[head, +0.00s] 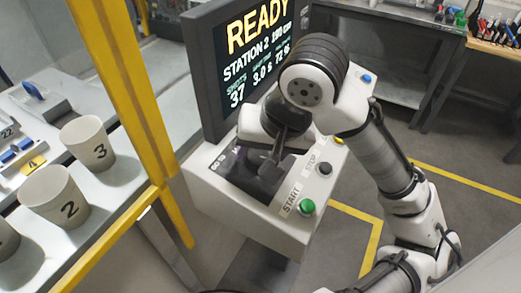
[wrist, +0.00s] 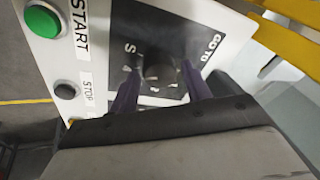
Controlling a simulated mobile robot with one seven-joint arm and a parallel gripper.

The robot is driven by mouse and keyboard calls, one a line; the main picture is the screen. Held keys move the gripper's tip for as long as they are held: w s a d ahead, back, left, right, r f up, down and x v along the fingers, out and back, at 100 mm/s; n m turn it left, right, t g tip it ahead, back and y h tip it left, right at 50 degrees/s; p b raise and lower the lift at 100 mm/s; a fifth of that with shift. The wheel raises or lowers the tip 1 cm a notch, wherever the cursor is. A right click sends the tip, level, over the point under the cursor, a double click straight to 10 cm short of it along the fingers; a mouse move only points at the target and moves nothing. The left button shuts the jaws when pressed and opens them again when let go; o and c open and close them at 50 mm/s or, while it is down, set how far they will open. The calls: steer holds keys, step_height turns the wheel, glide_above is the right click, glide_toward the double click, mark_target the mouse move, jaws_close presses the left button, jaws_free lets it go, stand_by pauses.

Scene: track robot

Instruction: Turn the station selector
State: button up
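The station selector is a dark round knob (wrist: 158,72) on a black dial plate (wrist: 150,42) with white marks. The plate is set in a white control box (head: 270,222) beside a "GO TO" label. In the wrist view my gripper (wrist: 158,80) has one purple finger on each side of the knob, with small gaps seeming to show between. Contact cannot be made out. In the head view my gripper (head: 262,170) is low over the dial and hides the knob. The screen (head: 258,55) reads READY, STATION 2, SHOTS 37.
A green START button (head: 307,207) and a black STOP button (head: 325,169) sit along the box's right side. A yellow post (head: 125,90) and white cups (head: 88,143) marked 2 and 3 stand left. Open floor lies right.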

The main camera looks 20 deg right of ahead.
steer(key=shift+o, duration=0.9)
steer(key=v, duration=1.3)
steer(key=shift+s+r+b, duration=0.2)
steer(key=shift+r+b, duration=0.1)
steer(key=shift+r, duration=0.05)
